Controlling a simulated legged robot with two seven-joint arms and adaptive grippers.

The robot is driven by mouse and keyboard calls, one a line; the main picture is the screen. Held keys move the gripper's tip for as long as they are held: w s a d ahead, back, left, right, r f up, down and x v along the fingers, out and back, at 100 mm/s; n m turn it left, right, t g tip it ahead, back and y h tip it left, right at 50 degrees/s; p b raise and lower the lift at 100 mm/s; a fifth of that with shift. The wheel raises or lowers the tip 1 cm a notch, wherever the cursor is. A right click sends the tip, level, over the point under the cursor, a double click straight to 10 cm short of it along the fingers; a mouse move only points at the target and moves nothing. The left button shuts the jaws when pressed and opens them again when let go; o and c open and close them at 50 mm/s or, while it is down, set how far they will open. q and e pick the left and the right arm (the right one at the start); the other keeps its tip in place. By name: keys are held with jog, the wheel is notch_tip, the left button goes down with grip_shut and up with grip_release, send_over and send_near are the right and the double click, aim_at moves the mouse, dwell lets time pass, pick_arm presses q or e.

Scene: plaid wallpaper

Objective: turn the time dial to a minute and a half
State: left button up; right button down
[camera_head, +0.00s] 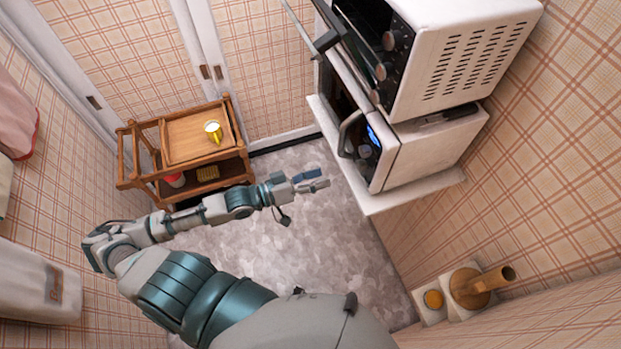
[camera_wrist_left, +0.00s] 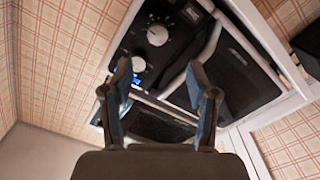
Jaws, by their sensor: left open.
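The white microwave (camera_head: 430,158) stands on a shelf at the right in the head view, with a blue-lit display and a curved door handle. In the left wrist view its dark front panel carries two round pale dials, an upper dial (camera_wrist_left: 157,35) and a lower dial (camera_wrist_left: 138,64) above the blue display (camera_wrist_left: 136,81). I cannot tell which is the time dial or read its marks. My left gripper (camera_head: 312,181) is open and empty, in front of the microwave and apart from it. Its fingers (camera_wrist_left: 158,78) frame the panel in the wrist view. My right gripper is not in view.
A wooden cart (camera_head: 180,140) with a yellow cup (camera_head: 213,131) stands at the back left. A wooden pot-like object (camera_head: 470,288) is lower right. The grey floor between is clear.

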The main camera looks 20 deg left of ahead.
pick_arm(q)
jog(key=shift+v, duration=1.15)
jog(key=shift+w, duration=0.1)
